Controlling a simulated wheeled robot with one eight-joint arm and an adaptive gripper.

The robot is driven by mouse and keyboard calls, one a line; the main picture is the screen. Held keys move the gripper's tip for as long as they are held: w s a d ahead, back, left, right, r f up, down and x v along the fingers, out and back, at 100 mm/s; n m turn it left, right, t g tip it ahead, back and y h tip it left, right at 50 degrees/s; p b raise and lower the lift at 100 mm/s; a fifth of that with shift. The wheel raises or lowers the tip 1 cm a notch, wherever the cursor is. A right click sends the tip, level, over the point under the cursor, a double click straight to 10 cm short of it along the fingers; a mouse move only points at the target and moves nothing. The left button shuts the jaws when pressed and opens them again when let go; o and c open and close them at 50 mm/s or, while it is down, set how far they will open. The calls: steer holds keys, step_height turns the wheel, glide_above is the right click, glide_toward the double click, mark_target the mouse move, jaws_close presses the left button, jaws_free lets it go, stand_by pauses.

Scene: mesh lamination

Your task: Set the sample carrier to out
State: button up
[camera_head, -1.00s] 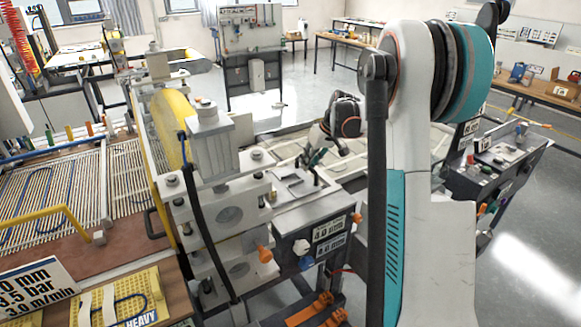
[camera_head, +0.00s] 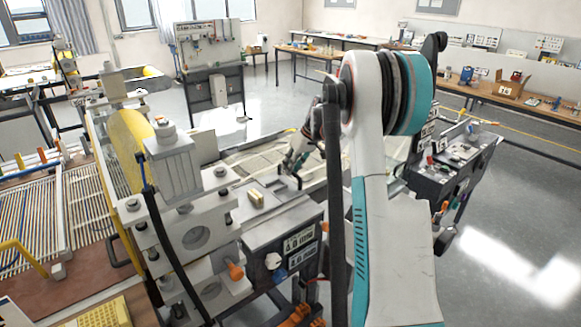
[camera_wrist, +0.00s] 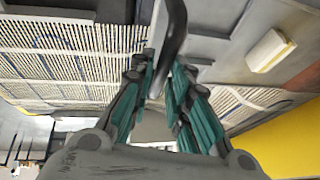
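I cannot tell for sure which part is the sample carrier. A dark curved bar (camera_wrist: 172,35), like a handle, runs between my gripper's fingers in the wrist view. My gripper (camera_wrist: 163,70) has its teal-padded fingers apart on either side of this bar, and I see no clear contact. In the head view my gripper (camera_head: 292,178) is low over the machine bed, behind the grey cabinet, partly hidden by my wrist. A small cream block (camera_head: 256,198) sits on the cabinet top. A similar cream block (camera_wrist: 270,50) shows at upper right in the wrist view.
The roller press (camera_head: 192,225) with a yellow wheel stands left of my arm. The slatted bed (camera_wrist: 70,50) lies under my gripper. A dark control cabinet (camera_head: 450,160) is at the right. Open floor (camera_head: 510,250) lies at far right.

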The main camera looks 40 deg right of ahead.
steer(key=shift+o, duration=1.1)
steer(key=shift+d, duration=0.3)
steer(key=shift+a, duration=0.15)
steer(key=shift+r, duration=0.1)
steer(key=v, duration=1.2)
